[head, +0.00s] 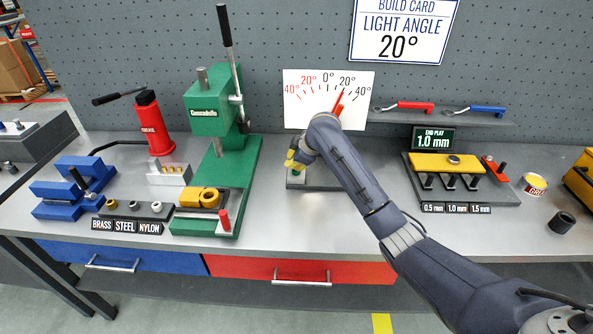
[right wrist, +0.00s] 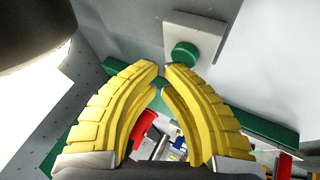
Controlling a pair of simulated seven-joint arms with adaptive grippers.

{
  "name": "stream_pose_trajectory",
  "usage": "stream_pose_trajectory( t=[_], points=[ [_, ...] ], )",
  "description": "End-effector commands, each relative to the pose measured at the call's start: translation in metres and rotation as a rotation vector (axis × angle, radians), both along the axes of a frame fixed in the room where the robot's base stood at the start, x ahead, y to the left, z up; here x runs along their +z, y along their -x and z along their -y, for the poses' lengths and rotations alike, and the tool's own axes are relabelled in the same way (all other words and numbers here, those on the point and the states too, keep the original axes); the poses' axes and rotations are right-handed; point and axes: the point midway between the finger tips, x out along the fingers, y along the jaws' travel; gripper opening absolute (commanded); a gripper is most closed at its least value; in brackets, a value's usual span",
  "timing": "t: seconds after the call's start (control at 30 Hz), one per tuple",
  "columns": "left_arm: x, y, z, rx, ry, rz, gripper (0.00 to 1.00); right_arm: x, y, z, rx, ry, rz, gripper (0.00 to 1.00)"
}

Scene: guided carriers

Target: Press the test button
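The green round button (right wrist: 185,55) sits on a pale square plate (right wrist: 205,38) in the right wrist view. My left gripper is not in view.
The white dial card (head: 305,90) has a red needle close to the right-hand 20° mark. The build card (head: 403,30) reads light angle 20°. A green press (head: 215,125) stands left of my gripper, and a gauge stand (head: 455,185) stands right.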

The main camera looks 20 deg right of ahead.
Motion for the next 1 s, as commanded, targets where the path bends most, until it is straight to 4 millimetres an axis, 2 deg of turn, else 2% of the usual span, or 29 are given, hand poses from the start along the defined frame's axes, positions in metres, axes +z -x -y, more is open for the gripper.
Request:
stream_pose_trajectory(
  t=[0.47,1.0],
  points=[
    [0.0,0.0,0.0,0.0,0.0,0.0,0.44,0.008,-0.001,0.0,-0.001,0.001,0.002,0.0],
    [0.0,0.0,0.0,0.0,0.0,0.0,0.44,0.053,-0.001,0.0,0.0,0.0,0.002,0.0]
  ],
)
